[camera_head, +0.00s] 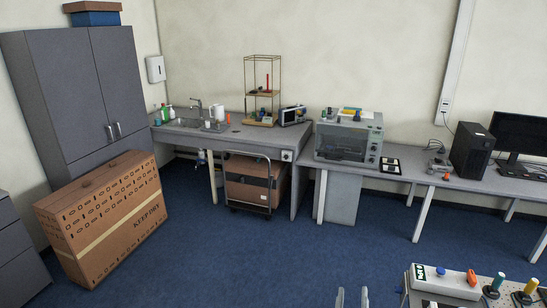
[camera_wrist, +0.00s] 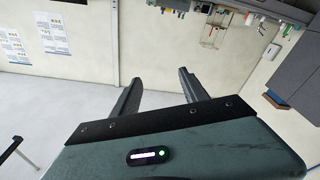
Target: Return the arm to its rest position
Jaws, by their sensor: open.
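My gripper (camera_wrist: 156,86) shows in the wrist view with its two dark fingers spread apart and nothing between them. A pale wall and ceiling lie beyond the fingers, and the room appears turned over in this view. In the head view, only the two grey fingertips of my gripper (camera_head: 352,298) show at the bottom edge, apart from each other, over blue floor. They are left of the pipe test table (camera_head: 408,294), whose corner shows at the bottom right. The rest of my arm is out of view.
On the table corner are a white block (camera_head: 445,283) with blue and orange parts, and a green-topped part (camera_head: 494,286). A large cardboard box (camera_head: 105,220) stands at the left before a grey cabinet (camera_head: 85,100). Open blue floor (camera_head: 270,255) fills the middle. Benches line the back wall.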

